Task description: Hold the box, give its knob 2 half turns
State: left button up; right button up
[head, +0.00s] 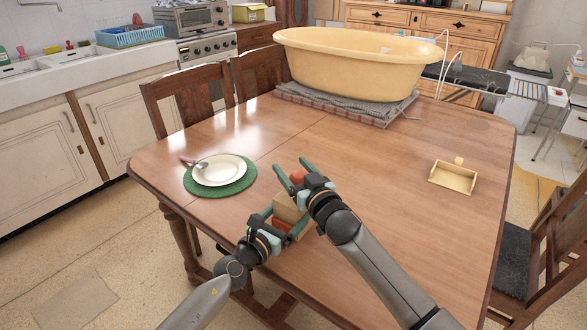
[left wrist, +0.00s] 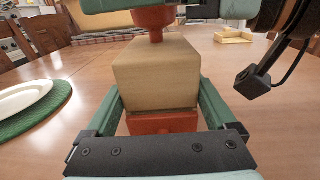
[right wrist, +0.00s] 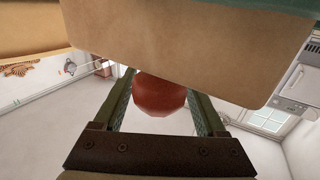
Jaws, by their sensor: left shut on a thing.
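The box (head: 287,208) is a tan block with a red base (left wrist: 163,123) and a red knob (head: 297,177) on top. My left gripper (head: 282,222) is shut on the box, one finger along each side, seen in the left wrist view (left wrist: 158,95). The box is upright, near the table's front edge. My right gripper (head: 294,172) is at the knob, with one finger on each side of it. In the right wrist view the knob (right wrist: 160,95) lies between the open fingers, with the box's tan face (right wrist: 185,40) beyond.
A white plate (head: 218,170) with cutlery on a green mat (head: 190,184) is left of the grippers. A small yellow tray (head: 453,178) lies to the right. A large yellow tub (head: 355,66) stands at the back on a grey cloth. The table (head: 400,215) between is clear.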

jog(key=shift+o, duration=0.8)
jog(key=shift+d+f, duration=0.1)
jog(key=shift+d, duration=0.05)
jog(key=shift+s+d, duration=0.1)
jog(key=shift+s, duration=0.15)
jog(key=v, duration=1.1)
jog(key=shift+s, duration=0.2)
